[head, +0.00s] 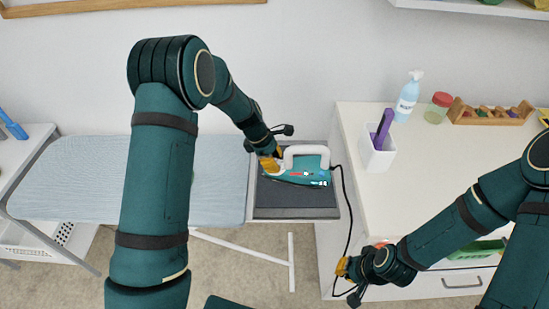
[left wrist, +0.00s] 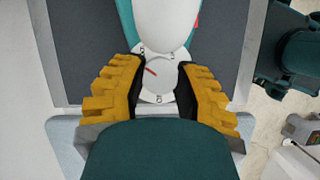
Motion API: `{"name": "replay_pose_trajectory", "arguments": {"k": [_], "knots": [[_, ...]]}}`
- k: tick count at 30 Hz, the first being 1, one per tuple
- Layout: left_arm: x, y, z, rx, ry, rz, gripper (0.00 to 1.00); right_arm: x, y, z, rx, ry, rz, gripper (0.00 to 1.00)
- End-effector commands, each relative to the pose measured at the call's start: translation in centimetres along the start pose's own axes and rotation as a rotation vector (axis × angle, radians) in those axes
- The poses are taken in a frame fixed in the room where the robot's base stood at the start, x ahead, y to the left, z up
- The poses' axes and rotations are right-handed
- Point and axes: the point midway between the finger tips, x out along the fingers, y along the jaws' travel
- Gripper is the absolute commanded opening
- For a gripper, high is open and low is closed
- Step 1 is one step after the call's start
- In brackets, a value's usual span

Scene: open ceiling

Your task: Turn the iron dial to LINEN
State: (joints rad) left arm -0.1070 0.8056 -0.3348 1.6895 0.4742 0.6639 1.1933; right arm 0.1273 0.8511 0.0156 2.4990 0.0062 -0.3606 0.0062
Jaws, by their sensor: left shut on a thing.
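The teal iron (head: 304,170) with a white handle lies on the dark rest pad (head: 295,212) at the right end of the ironing board. In the left wrist view its round grey-white dial (left wrist: 160,76) has a red pointer line toward the upper left. A pale ring with small dark marks surrounds the dial; I cannot read the setting. My left gripper (head: 268,160) is at the iron's left end. In the left wrist view its yellow fingers (left wrist: 160,88) stand on both sides of the dial, shut on it. My right gripper (head: 350,277) is low by the cabinet, away from the iron; its fingers are too small to judge.
The blue ironing board (head: 80,180) stretches left. A black cord (head: 349,215) runs down from the iron's right side. The counter's middle is clear.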

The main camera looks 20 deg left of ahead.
Motion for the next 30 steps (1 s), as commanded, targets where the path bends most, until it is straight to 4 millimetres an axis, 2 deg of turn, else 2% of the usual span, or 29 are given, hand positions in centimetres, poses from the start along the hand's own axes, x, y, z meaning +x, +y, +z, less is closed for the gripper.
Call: {"name": "replay_pose_trajectory", "arguments": {"k": [6, 15, 30], "knots": [[0.0, 0.02, -0.03, 0.163, -0.003, -0.071, 0.0, -0.78, -0.29, -0.38, 0.002, 0.008, 0.001, 0.0], [0.07, 0.06, -0.04, 0.31, -0.006, -0.131, 0.0, -1.2, -0.45, -0.6, 0.004, 0.013, 0.001, 0.0], [0.15, 0.03, -0.07, 0.365, -0.007, -0.155, 0.0, -1.31, -0.49, -0.68, 0.004, 0.015, 0.001, 0.0]]}}
